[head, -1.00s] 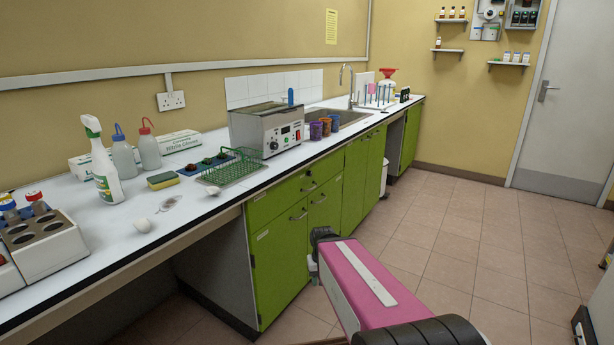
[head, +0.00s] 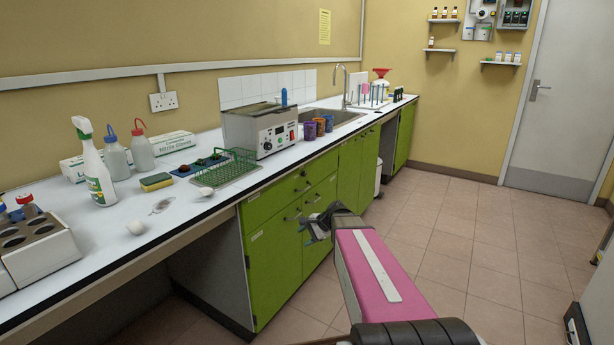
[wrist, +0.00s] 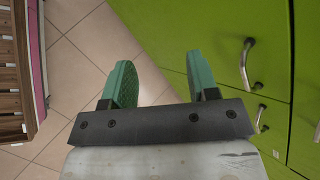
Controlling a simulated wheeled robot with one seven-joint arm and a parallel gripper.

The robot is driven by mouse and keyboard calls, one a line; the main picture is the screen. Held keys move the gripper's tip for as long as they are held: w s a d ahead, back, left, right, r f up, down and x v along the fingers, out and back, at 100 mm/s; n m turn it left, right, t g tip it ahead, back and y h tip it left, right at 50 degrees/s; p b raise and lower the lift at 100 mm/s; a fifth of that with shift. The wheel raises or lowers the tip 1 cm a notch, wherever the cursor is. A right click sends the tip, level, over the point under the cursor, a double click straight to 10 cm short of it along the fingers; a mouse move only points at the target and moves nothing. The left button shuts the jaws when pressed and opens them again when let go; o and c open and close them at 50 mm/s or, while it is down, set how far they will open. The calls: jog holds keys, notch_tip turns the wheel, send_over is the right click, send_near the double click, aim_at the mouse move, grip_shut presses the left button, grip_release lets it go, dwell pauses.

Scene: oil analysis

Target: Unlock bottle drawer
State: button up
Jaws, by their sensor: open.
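The green drawer (head: 283,192) is at the top of the cabinet under the worktop, left of the sink, and looks closed. It has a dark handle (head: 304,188) and a small lock-like fitting just above it, too small to tell its state. My gripper (head: 312,238) is in front of the cabinet, below the drawer and apart from it. In the wrist view its two teal fingers (wrist: 162,82) are spread with nothing between them. That view also shows a curved metal handle (wrist: 246,63) and a small fitting (wrist: 258,85) on the green fronts to the right.
The worktop (head: 215,205) carries a spray bottle (head: 92,165), a green wire rack (head: 232,168) and a water bath (head: 262,130). Its front edge overhangs the cabinet.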

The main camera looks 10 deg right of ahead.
jog(key=w+d+r+m+t+y, duration=0.35)
jog(key=w+d+r+m, duration=0.35)
jog(key=w, duration=0.4)
jog(key=m+t+y, duration=0.2)
jog(key=m+t, duration=0.3)
jog(key=m, duration=0.2)
send_near(305, 174)
jog(key=x, duration=0.9)
jog(key=shift+w+d, duration=0.1)
jog(key=shift+w, duration=0.1)
jog(key=c, duration=0.9)
